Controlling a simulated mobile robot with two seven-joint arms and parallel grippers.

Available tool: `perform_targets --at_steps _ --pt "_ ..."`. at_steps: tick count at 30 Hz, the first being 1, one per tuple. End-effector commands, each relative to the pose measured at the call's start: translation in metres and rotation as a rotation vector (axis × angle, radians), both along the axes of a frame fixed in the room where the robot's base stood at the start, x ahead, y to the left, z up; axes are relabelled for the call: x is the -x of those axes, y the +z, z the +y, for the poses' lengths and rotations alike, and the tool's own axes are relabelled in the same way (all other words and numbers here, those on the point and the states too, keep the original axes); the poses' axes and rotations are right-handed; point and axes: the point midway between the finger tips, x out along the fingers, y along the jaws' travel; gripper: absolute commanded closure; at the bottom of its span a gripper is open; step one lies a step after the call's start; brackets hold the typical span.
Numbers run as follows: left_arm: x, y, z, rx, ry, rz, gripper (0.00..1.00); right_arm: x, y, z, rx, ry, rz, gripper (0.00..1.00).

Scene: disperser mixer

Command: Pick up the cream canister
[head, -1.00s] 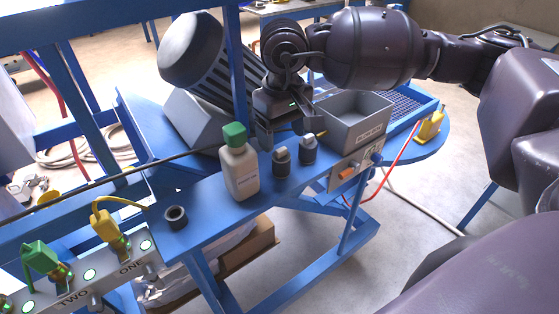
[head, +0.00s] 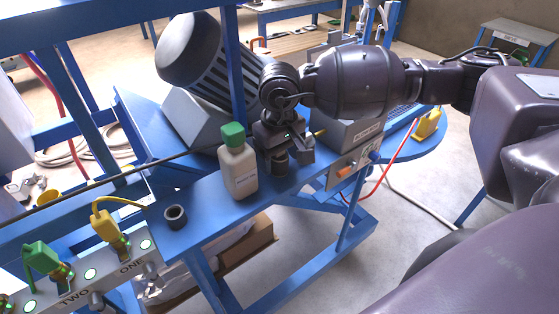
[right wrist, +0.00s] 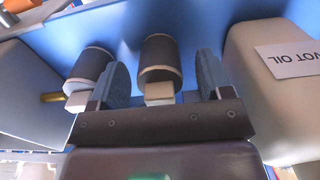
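Two small dark canisters with pale tops stand on the blue bench. The nearer one, with a cream-looking top, shows in the head view (head: 280,164) and in the right wrist view (right wrist: 158,58). My right gripper (head: 287,152) is directly over it. In the right wrist view the open fingers (right wrist: 161,84) stand on either side of this canister, with a gap on both sides. The second canister (right wrist: 92,66) is outside the left finger in that view; in the head view the gripper largely hides it. My left gripper is not in view.
A cream bottle (head: 239,172) with a green cap, labelled as oil, stands close beside the right gripper. A black ring (head: 175,216) lies near the bench's left end.

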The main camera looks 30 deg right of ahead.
Motion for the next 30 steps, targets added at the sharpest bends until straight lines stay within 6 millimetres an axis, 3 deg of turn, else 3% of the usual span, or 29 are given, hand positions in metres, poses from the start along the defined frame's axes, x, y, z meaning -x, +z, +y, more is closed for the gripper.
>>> perform_targets --at_steps 1,10,22,26,30 --pt "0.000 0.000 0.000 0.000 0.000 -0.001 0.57 0.000 0.000 0.000 0.000 0.000 0.000 0.34" --pt "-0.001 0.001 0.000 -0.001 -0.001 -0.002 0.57 0.000 0.000 0.000 0.000 -0.001 0.000 0.80" --pt "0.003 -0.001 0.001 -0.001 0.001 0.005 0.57 -0.001 0.010 -0.001 0.001 -0.001 -0.002 0.82" --pt "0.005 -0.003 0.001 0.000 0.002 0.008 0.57 -0.001 0.031 0.000 0.000 0.000 -0.004 0.82" --pt "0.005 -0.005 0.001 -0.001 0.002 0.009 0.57 -0.001 0.064 -0.001 0.000 0.000 -0.006 0.82"
